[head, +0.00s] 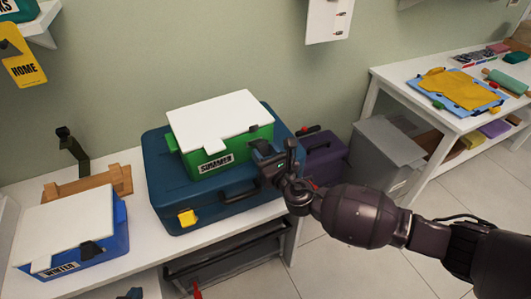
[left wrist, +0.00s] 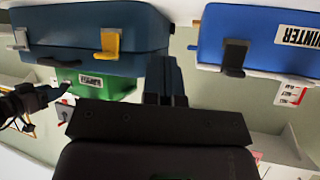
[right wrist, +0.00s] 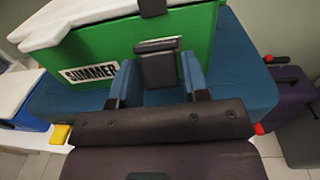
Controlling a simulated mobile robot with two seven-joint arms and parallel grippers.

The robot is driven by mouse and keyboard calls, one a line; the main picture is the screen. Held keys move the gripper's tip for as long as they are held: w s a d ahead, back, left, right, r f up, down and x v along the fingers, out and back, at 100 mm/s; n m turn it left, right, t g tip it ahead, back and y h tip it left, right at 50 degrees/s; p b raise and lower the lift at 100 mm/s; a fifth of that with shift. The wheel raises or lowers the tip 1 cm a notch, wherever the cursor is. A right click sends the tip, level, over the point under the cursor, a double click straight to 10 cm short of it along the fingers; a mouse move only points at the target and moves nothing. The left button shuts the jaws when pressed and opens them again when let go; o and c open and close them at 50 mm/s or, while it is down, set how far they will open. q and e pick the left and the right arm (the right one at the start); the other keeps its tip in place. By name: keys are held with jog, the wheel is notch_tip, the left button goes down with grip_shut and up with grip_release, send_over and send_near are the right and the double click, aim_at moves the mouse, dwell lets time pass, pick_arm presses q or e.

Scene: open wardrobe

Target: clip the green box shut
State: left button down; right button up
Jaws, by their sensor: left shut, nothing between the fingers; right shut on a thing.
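The green box (head: 230,157), labelled SUMMER, sits on the blue suitcase (head: 160,185), with its white lid (head: 220,118) lying over the top. In the right wrist view a black clip (right wrist: 157,65) hangs on the green box's wall (right wrist: 205,30), below a small black catch (right wrist: 152,8) at the lid's edge. My right gripper (head: 270,160) is shut on this clip, one finger on each side, also seen in its wrist view (right wrist: 158,82). My left gripper (left wrist: 166,80) is shut and empty, low in front of the shelf; only its tip (head: 130,293) shows in the head view.
A blue box (head: 112,235) labelled WINTER, with a white lid and black clip, stands left on the white shelf (head: 150,240). A purple case (head: 325,158) and grey bin (head: 385,150) stand right of the suitcase. A dark drawer (head: 230,255) is below.

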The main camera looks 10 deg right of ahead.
aim_at(260, 142)
jog(key=shift+r+g+h+p, duration=0.3)
jog(key=shift+r+g+p, duration=0.4)
jog(key=shift+p, duration=1.35)
jog(key=shift+w+p, duration=0.1)
jog(key=shift+p, duration=0.35)
jog(key=shift+r+g+h+p, duration=0.2)
jog(key=shift+g+h+p, duration=0.1)
jog(key=shift+g+p, duration=0.25)
jog(key=shift+w+a+r+g, duration=0.1)
jog(key=shift+w+r+g, duration=0.1)
jog(key=shift+g, duration=0.35)
jog(key=shift+w+a+r+g+h, duration=0.1)
jog(key=shift+w+r+g+h, duration=0.2)
jog(key=shift+g, duration=0.4)
jog(key=shift+w+a+r+g+h, duration=0.15)
jog(key=shift+r+g+h, duration=0.2)
jog(key=shift+g, duration=0.35)
jog(key=shift+w+a+r+g+h, duration=0.1)
jog(key=shift+w+r+g+h, duration=0.2)
jog(key=shift+g, duration=0.4)
jog(key=shift+w+a+r+g+h, duration=0.1)
jog(key=shift+w+r+g+h, duration=0.15)
jog(key=shift+g, duration=0.3)
jog(key=shift+w+r+g+h, duration=0.1)
jog(key=shift+g+h, duration=0.2)
jog(key=shift+g, duration=0.25)
jog(key=shift+f, duration=0.1)
